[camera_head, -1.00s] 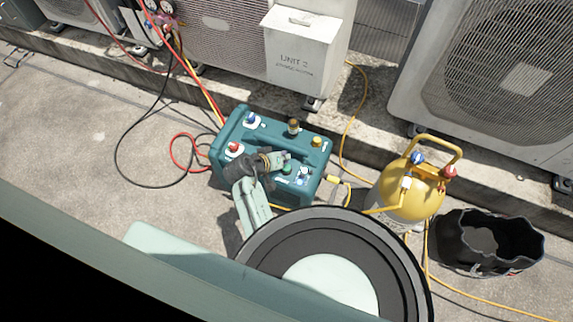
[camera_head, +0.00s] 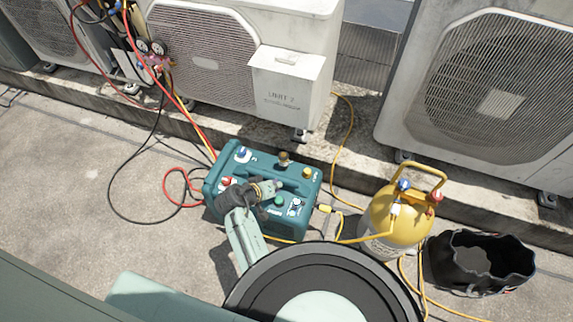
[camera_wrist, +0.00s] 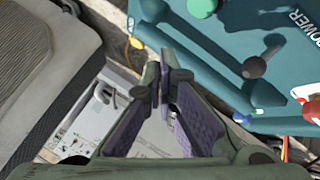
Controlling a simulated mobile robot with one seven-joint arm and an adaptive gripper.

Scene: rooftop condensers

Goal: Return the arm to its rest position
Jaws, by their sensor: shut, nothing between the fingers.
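My gripper (camera_wrist: 160,85) is shut and empty in the wrist view, its two fingertips together. In the head view my gripper (camera_head: 272,192) shows over the teal recovery machine (camera_head: 222,205), with my pale green arm reaching up from the bottom. The machine has several coloured knobs on its top and also fills the upper right of the wrist view (camera_wrist: 215,60). I cannot tell whether my fingers touch it. My arm hides part of the machine's front.
A yellow cylinder (camera_head: 402,222) and an open black bag (camera_head: 480,285) stand right of the machine. Condenser units (camera_head: 200,60) line the raised kerb behind. Red, black and yellow hoses cross the floor. Bare concrete (camera_head: 60,180) lies open at the left.

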